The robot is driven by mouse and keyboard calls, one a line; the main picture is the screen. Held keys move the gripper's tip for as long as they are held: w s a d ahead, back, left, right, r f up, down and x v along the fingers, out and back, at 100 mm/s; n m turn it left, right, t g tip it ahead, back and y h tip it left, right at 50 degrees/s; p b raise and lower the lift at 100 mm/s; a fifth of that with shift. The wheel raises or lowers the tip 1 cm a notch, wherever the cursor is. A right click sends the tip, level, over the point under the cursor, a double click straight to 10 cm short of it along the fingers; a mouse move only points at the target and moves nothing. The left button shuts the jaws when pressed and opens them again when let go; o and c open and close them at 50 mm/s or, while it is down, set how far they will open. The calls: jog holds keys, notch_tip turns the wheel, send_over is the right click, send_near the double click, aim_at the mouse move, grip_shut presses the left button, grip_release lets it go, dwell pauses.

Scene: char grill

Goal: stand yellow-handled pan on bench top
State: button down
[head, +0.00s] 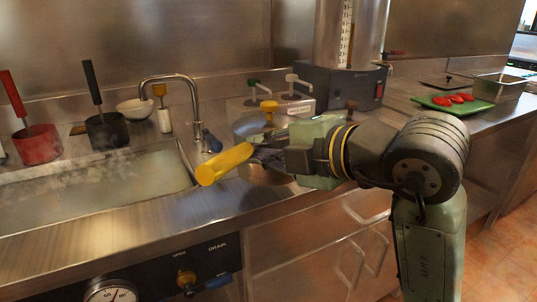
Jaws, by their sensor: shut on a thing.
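The yellow handle (224,163) of the pan sticks out to the left from my gripper (260,153). My gripper is shut on the pan, and the fingers are mostly dark and hard to make out. A rounded metal part shows below the gripper, but I cannot tell whether it is the pan's body; the arm hides much of this area. The handle is over the steel bench top (215,212), right of the sink basin. I cannot tell whether the pan touches the bench.
The steaming basin (90,190) is at left, with a red pot (37,146) and black pot (106,131) behind it. A tap (195,105) stands close behind the handle. Pump dispensers (290,95), a large metal cylinder (350,35) and a green board (455,104) are farther right.

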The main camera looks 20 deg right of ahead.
aim_at(259, 131)
jog(key=w, duration=0.2)
jog(key=w+d, duration=0.1)
jog(key=w, duration=0.1)
jog(key=w+d+p, duration=0.1)
jog(key=w, duration=0.2)
jog(key=shift+d+f, duration=0.2)
jog(key=shift+f, duration=0.05)
jog(key=shift+f+p, duration=0.35)
jog(key=shift+f, duration=1.35)
jog(key=c, duration=2.1)
grip_release()
jog(key=shift+f, duration=0.15)
jog(key=o, duration=0.4)
jog(key=shift+o, duration=0.2)
jog(key=b+v, duration=0.2)
jog(key=v, duration=1)
